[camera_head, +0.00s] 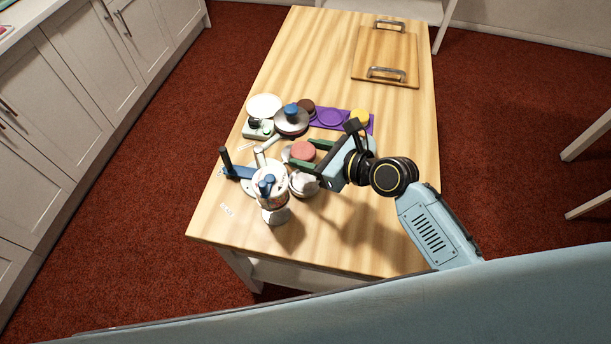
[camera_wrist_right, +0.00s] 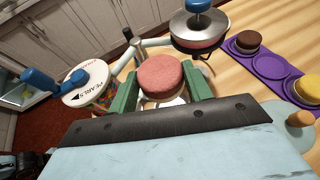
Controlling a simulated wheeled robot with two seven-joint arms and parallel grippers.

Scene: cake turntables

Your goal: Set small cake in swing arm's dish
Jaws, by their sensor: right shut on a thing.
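A small pink cake (camera_head: 302,151) is between the green fingers of my right gripper (camera_head: 305,154). In the right wrist view the cake (camera_wrist_right: 160,75) sits between both fingers, its flat top facing the camera. The gripper is shut on it. A pale rim (camera_wrist_right: 172,102) shows under the cake in the wrist view; it may be the swing arm's dish, mostly hidden. Whether the cake touches it cannot be told. White arm tubes (camera_wrist_right: 126,58) lie beyond the left finger. My left gripper is out of view.
A jar marked PEARLS (camera_wrist_right: 85,85) with a blue handle stands left of the gripper. A whitish bowl (camera_head: 303,184) is close below. A blue-knobbed metal lid (camera_head: 291,122), white plate (camera_head: 264,105) and purple tray (camera_head: 330,118) with brown and yellow cakes lie beyond.

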